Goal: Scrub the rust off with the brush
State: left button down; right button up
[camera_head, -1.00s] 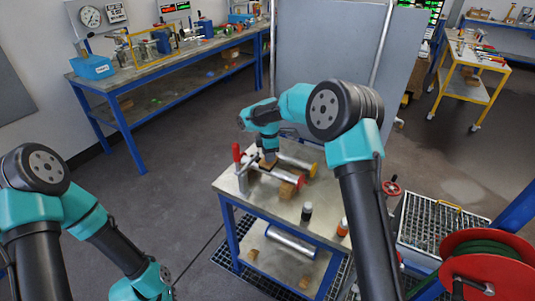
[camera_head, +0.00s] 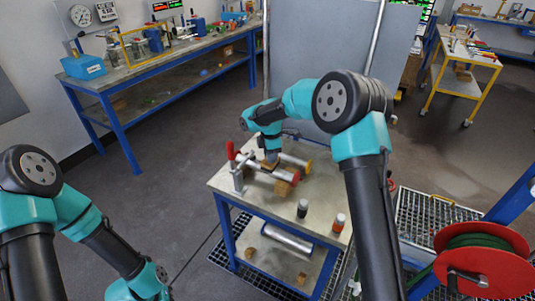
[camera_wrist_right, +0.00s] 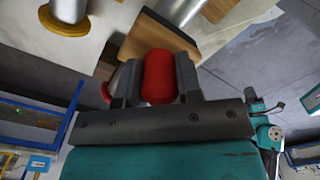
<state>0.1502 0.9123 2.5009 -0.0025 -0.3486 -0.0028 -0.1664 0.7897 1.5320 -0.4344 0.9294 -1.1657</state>
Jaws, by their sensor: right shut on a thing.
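My right gripper (camera_head: 269,160) is low over the small metal workbench (camera_head: 262,201), at the flanged metal cylinders. A red rounded handle (camera_wrist_right: 158,78) shows between the fingers. One cylinder has a red end flange (camera_head: 294,178), another a yellow one (camera_head: 307,166). A silver cylinder (camera_wrist_right: 178,10) lies beside the brush; whether bristles touch it is hidden. Rust is too small to make out. Only my left arm's links show at lower left; its fingertips are out of view.
A dark bottle (camera_head: 302,209) and an orange-and-white bottle (camera_head: 338,223) stand at the front right. A green hose on a red reel (camera_head: 480,262) is at lower right. Grey floor is open to the left.

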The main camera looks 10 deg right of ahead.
jog(key=shift+s+d, duration=0.15)
jog(key=shift+d, duration=0.05)
jog(key=shift+a, duration=0.1)
jog(key=shift+w+a+f, duration=0.15)
jog(key=shift+w+a, duration=0.5)
jog(key=shift+a, duration=0.15)
jog(key=shift+w+a, duration=0.7)
jog(key=shift+s+d, duration=0.1)
